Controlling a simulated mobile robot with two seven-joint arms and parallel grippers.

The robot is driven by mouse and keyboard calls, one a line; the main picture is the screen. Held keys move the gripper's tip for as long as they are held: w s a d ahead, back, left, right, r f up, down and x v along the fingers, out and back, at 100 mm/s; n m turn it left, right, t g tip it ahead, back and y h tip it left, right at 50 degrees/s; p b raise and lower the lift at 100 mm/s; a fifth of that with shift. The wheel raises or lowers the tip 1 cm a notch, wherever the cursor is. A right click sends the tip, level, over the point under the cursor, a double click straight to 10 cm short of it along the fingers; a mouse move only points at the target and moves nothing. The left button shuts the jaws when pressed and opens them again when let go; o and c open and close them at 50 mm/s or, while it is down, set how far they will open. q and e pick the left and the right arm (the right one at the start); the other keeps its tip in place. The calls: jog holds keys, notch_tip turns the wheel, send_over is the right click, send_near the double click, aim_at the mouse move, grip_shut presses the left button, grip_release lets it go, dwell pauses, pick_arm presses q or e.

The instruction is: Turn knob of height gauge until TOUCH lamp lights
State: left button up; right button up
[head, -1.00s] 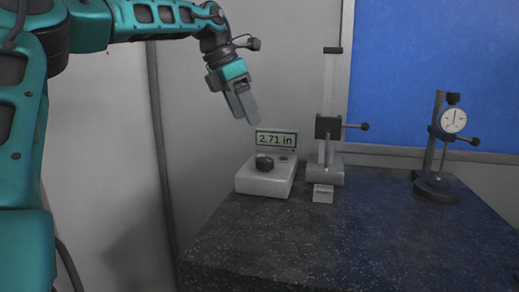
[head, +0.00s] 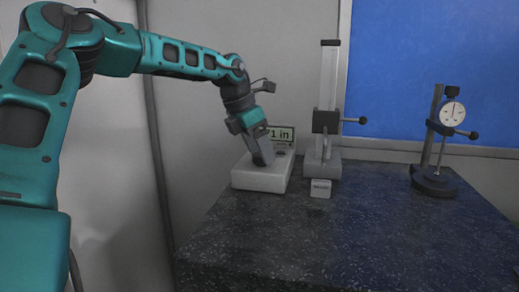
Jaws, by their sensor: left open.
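The control box (head: 256,181) of the height gauge is pale grey and sits on the dark bench. Its display (head: 284,133) is partly covered by my left gripper; only "1 in" shows. My left gripper (head: 263,160) points down at the top of the box, where the dark knob is hidden behind its fingers. The jaws are open; I cannot tell whether they touch the knob. The height gauge (head: 326,122) stands upright to the right of the box, with a small labelled block (head: 320,188) in front. I cannot make out a lit TOUCH lamp. My right gripper is out of view.
A dial gauge (head: 453,113) on a dark stand (head: 434,184) is at the right of the bench. The speckled bench top (head: 335,236) is clear in front. A grey wall and a blue panel (head: 435,60) stand behind.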

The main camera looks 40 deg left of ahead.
pick_arm(q)
jog(key=shift+w+f, duration=0.1)
jog(key=shift+f, duration=0.2)
jog(key=shift+c, duration=0.5)
jog(key=c, duration=1)
